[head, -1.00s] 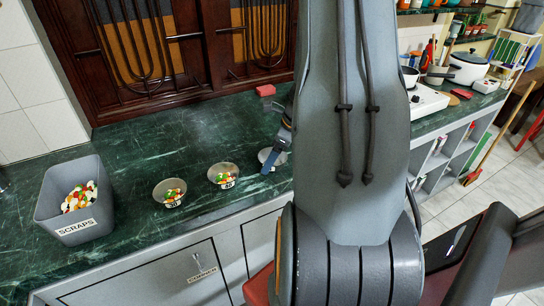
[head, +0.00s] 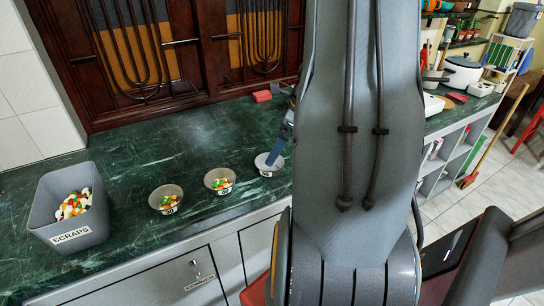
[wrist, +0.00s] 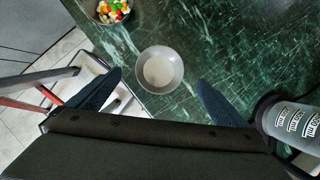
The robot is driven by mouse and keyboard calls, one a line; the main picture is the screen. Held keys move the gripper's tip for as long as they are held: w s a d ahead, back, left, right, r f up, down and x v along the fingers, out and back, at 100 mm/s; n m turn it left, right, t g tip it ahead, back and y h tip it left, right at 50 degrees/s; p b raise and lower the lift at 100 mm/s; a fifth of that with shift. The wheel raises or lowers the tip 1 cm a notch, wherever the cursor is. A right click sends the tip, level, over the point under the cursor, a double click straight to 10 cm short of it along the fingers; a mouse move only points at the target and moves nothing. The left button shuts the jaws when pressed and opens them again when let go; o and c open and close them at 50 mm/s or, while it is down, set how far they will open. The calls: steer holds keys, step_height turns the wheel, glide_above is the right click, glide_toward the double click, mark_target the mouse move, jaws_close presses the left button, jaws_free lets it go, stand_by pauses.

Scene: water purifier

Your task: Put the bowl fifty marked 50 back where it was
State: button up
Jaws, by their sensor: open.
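An empty pale grey bowl (head: 264,169) stands upright on the green marble counter (head: 120,150), rightmost in a row of three bowls. Its front label is too small to read surely. My gripper (head: 276,154) is beside and just above this bowl in the head view, partly hidden by my arm. In the wrist view the empty bowl (wrist: 160,70) lies ahead, between the lines of the two spread fingers (wrist: 159,79), with nothing held. The middle bowl (head: 220,181) and the left bowl (head: 166,199) hold colourful pieces and carry small number labels.
A grey bin marked SCRAPS (head: 70,215) with pieces in it stands at the counter's left. A labelled bottle or canister (wrist: 296,124) is close to the right finger in the wrist view. The counter behind the bowls is clear.

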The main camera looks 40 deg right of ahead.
steer(key=shift+a+v, duration=0.35)
steer(key=shift+v, duration=1.6)
steer(key=s+a+n+g+h, duration=0.1)
steer(key=s+a+n, duration=0.1)
steer(key=a+n, duration=1.2)
steer(key=s+a+n+g+h, duration=0.1)
steer(key=s+a+n, duration=0.2)
steer(key=a+n, duration=1.2)
steer(key=shift+s+a+r+n+g, duration=0.2)
steer(key=shift+a+n+g, duration=0.1)
steer(key=shift+a, duration=0.25)
